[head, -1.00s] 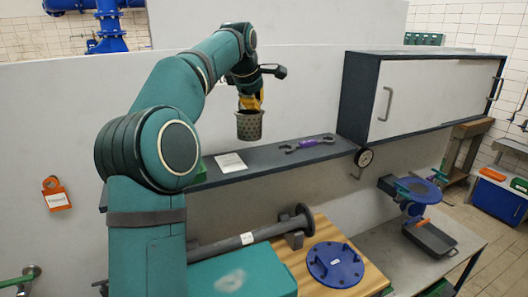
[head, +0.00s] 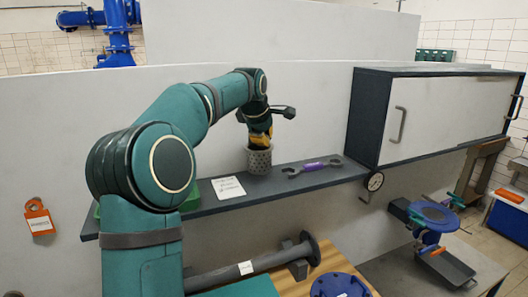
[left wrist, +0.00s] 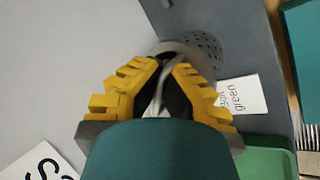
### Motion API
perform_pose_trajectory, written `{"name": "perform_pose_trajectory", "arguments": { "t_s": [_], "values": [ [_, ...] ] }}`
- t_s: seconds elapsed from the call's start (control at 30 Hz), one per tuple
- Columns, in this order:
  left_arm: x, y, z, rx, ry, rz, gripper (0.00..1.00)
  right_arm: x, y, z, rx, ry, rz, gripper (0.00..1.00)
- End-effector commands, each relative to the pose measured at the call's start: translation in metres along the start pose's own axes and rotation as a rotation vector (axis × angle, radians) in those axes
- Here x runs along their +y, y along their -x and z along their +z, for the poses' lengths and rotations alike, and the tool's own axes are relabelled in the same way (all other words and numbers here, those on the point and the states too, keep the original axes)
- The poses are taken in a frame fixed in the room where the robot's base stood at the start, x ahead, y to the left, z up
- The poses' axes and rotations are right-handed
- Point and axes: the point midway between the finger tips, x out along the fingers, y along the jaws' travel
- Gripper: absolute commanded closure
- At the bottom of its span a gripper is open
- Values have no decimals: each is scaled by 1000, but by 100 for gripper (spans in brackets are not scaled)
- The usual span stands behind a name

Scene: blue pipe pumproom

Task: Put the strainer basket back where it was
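The strainer basket (head: 259,161), a grey perforated cup, is upright at the wall shelf (head: 300,183), its base seemingly at the shelf surface; I cannot tell if it bears its weight there. My left gripper (head: 260,142) is right above it, with yellow fingers. In the left wrist view the basket (left wrist: 205,45) lies beyond the fingertips, and its thin grey handle runs between the yellow fingers of my left gripper (left wrist: 165,68), which look closed on it. My right gripper is not in view.
A white card (head: 228,187) and a purple-and-grey wrench (head: 314,167) lie on the shelf on either side of the basket. A green tray (head: 190,200) is partly behind my arm.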

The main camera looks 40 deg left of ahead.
Motion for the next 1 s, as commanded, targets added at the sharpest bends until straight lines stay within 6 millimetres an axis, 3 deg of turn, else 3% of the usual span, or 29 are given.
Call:
{"name": "perform_pose_trajectory", "arguments": {
  "t_s": [0.2, 0.67, 0.8, 1.0],
  "values": [
    [-17, -24, 0, 1, 0, -1, 100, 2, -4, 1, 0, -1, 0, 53],
    [-20, -30, 1, 1, 0, 1, 100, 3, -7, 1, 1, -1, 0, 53],
    [-20, -30, 0, 1, 0, -1, 66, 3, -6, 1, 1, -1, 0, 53],
    [-21, -31, 0, 1, 0, -5, 66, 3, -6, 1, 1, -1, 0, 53]
  ]
}}
